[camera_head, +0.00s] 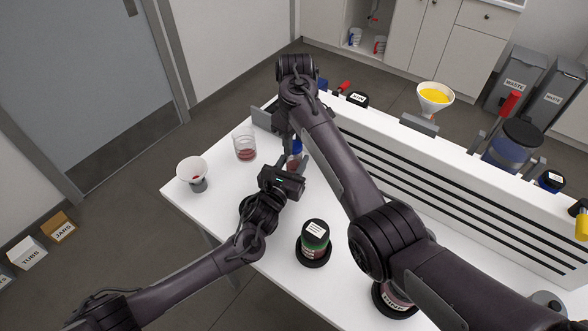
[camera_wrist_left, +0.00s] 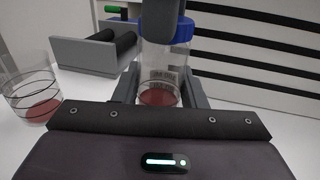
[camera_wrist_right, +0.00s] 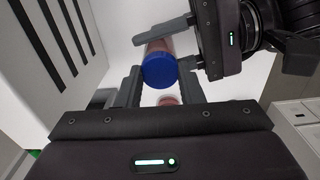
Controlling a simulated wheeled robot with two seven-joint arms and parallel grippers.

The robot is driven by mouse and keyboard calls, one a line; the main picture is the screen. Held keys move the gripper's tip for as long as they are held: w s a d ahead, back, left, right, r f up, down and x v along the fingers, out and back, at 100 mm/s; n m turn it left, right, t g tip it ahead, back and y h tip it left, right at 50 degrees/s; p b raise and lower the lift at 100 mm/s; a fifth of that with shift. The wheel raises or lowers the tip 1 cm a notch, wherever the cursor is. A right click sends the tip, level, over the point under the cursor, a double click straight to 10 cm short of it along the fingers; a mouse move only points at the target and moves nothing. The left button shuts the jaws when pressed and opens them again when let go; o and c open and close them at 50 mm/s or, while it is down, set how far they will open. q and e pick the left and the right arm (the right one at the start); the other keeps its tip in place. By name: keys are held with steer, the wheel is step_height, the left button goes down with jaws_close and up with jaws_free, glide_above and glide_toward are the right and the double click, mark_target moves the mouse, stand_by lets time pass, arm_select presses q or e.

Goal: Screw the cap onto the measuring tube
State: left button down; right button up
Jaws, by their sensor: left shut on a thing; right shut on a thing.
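The clear measuring tube (camera_wrist_left: 160,75), with a little red liquid at its bottom, is upright between the fingers of my left gripper (camera_wrist_left: 160,88), which is shut on it. The blue cap (camera_wrist_right: 159,71) sits over the tube's top, in line with it; whether its thread is engaged cannot be told. My right gripper (camera_wrist_right: 160,84) comes from above and is shut on the cap. One of its fingers covers the cap's middle in the left wrist view. In the head view the blue cap (camera_head: 297,146) and the tube (camera_head: 294,163) are partly hidden by my arms.
A glass beaker with red liquid (camera_head: 245,146) stands left of the tube, and a white funnel on a jar (camera_head: 192,172) at the table's left corner. A labelled jar (camera_head: 315,238) stands nearer. A slotted white rack panel (camera_head: 450,185) runs behind the work area.

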steer(key=shift+m, duration=0.5)
steer(key=o, duration=1.1)
steer(key=shift+o, duration=0.2)
